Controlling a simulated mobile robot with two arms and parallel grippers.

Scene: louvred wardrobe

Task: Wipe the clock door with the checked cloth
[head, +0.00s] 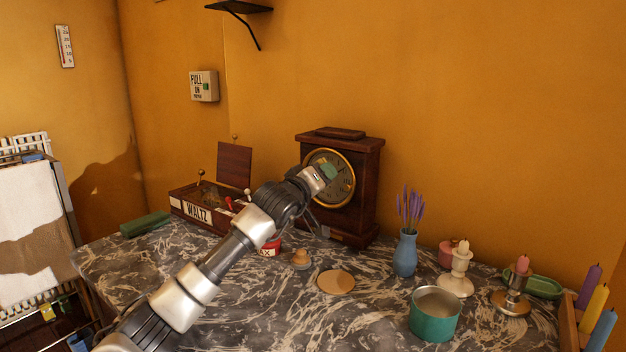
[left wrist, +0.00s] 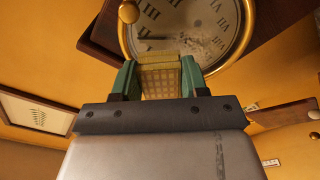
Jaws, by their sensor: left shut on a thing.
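The clock (head: 367,195) is a dark wooden case at the back of the marbled table, with a round brass-rimmed door (head: 345,163) over its dial. My left gripper (head: 327,171) is in front of that door and hides part of it. In the left wrist view, the gripper's green fingers (left wrist: 160,78) are shut on the checked cloth (left wrist: 160,82), a yellowish folded pad. The cloth's far edge overlaps the lower part of the door (left wrist: 185,18); I cannot tell if it touches. Greyish smudges show on the door just right of the cloth. My right gripper is in neither view.
A music box marked WALTZ (head: 197,212) stands left of the clock. A blue vase (head: 405,254), a teal pot (head: 435,314) and candle holders (head: 456,276) stand to the right. A round tan disc (head: 336,282) and a small wooden knobbed piece (head: 300,259) lie in front.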

